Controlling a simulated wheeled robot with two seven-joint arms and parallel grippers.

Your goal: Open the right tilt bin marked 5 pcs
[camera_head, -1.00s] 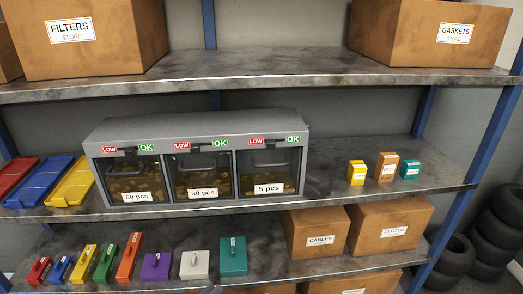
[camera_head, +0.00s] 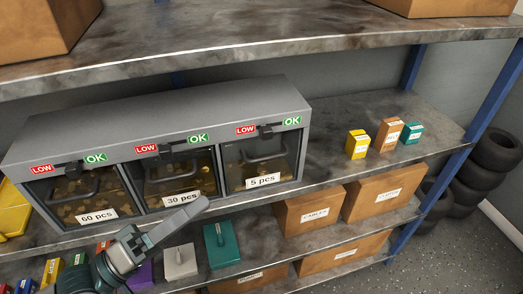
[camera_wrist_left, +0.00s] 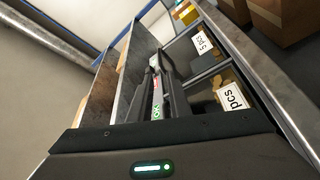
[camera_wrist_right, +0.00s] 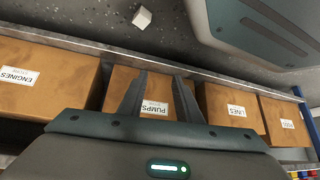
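The right tilt bin marked 5 pcs (camera_head: 284,165) is the right-hand compartment of a grey three-bin cabinet in the head view. Its clear front with a bar handle looks closed, and few parts show inside. Its label also shows in the left wrist view (camera_wrist_left: 202,43). My left gripper (camera_head: 190,220) is in front of and below the 30 pcs bin, left of the 5 pcs bin, touching nothing that I can see. Its fingers look slightly apart and empty. My right gripper (camera_wrist_right: 158,82) is open and empty, away from the cabinet, facing boxes on another shelf.
The 60 pcs bin (camera_head: 82,192) and 30 pcs bin (camera_head: 183,180) are left of it. Small yellow (camera_head: 358,144), orange (camera_head: 388,134) and teal (camera_head: 412,133) boxes stand to the right, with bare shelf between. The upper shelf (camera_head: 250,45) overhangs the cabinet.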

